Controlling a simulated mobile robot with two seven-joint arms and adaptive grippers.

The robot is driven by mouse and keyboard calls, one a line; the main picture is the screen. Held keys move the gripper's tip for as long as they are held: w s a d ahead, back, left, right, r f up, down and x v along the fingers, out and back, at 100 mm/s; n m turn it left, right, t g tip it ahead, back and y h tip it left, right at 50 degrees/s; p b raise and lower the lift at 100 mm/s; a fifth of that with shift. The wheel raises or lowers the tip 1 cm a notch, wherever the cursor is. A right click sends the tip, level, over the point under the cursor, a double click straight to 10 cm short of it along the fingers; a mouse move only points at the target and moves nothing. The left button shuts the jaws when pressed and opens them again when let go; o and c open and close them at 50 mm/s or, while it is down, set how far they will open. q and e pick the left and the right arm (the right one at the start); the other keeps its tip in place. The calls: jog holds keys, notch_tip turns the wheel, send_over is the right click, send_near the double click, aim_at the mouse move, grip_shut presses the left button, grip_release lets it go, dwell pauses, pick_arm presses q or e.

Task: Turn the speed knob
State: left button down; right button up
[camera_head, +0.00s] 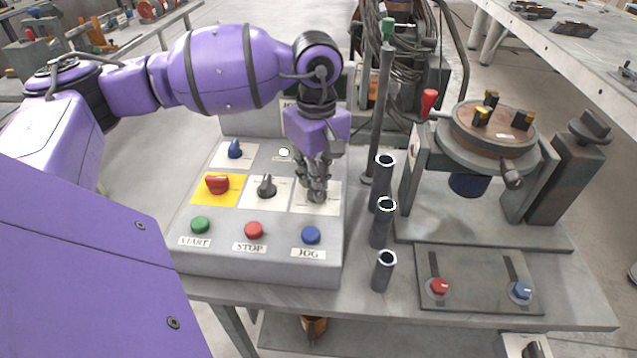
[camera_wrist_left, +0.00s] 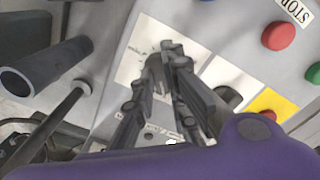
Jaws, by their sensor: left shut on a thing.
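The grey control panel (camera_head: 190,258) stands on the table. My left gripper (camera_head: 316,192) points down at the right-hand white plate (camera_head: 328,205) of its middle row. In the left wrist view my left gripper (camera_wrist_left: 170,62) has its fingertips close together over that plate (camera_wrist_left: 140,52), shut on a small dark knob. The knob is mostly hidden between the fingers, so its pointer cannot be read. I cannot make out the label's words. A black selector knob (camera_head: 266,187) sits just left of the gripper. My right gripper is not in view.
The panel also carries a red knob on yellow (camera_head: 217,184), a blue knob (camera_head: 235,149), and green (camera_head: 200,225), red (camera_head: 254,230) and blue (camera_head: 311,235) buttons. Upright dark tubes (camera_head: 381,235) stand close to the right. The positioner's round table (camera_head: 492,130) is farther right.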

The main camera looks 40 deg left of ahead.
pick_arm(q)
jog(key=shift+m+b, duration=0.45)
jog(key=shift+m, duration=0.85)
jog(key=c, duration=1.8)
grip_release()
jog(key=shift+o, duration=0.2)
jog(key=shift+r, duration=0.25)
notch_tip(320, 180, up, 12)
jog(key=shift+f, duration=0.2)
